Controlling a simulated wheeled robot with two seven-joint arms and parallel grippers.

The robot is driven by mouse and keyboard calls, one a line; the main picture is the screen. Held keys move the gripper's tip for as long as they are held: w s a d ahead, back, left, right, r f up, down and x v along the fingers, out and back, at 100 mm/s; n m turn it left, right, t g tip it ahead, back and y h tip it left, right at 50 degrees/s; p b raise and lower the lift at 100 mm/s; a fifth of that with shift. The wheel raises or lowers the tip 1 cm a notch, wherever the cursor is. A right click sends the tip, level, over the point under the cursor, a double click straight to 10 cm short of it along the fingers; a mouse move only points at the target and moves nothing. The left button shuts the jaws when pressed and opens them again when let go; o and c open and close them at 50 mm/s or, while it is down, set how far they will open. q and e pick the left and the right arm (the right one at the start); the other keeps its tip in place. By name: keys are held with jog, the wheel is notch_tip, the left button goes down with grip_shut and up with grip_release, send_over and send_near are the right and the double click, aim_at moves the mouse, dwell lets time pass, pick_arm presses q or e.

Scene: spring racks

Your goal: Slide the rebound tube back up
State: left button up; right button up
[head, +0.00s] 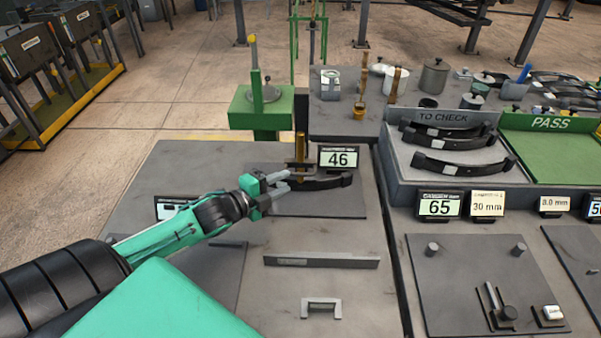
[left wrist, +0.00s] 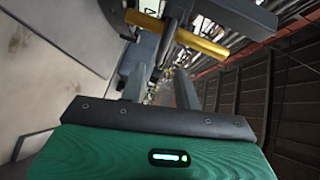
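A brass-coloured upright tube (head: 300,147), which looks like the rebound tube, stands at the back of the dark plate by the "46" display (head: 339,158). A dark bracket crosses it, and its lower part is partly hidden. The tube also shows as a yellow bar across the top of the left wrist view (left wrist: 177,36), beyond my fingertips. My right gripper is not in view.
A green stand (head: 262,120) with a yellow-topped rod rises behind the tube. A "TO CHECK" tray (head: 400,165) with dark springs and a green "PASS" tray (head: 553,150) are at right. A grey bar (head: 320,262) and small bracket (head: 321,306) sit nearer on the bench.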

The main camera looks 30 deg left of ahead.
aim_at(298, 175)
pick_arm(q)
jog(key=shift+p+x, duration=0.6)
jog(key=shift+x, duration=2.95)
jog(key=shift+f, duration=0.1)
grip_shut()
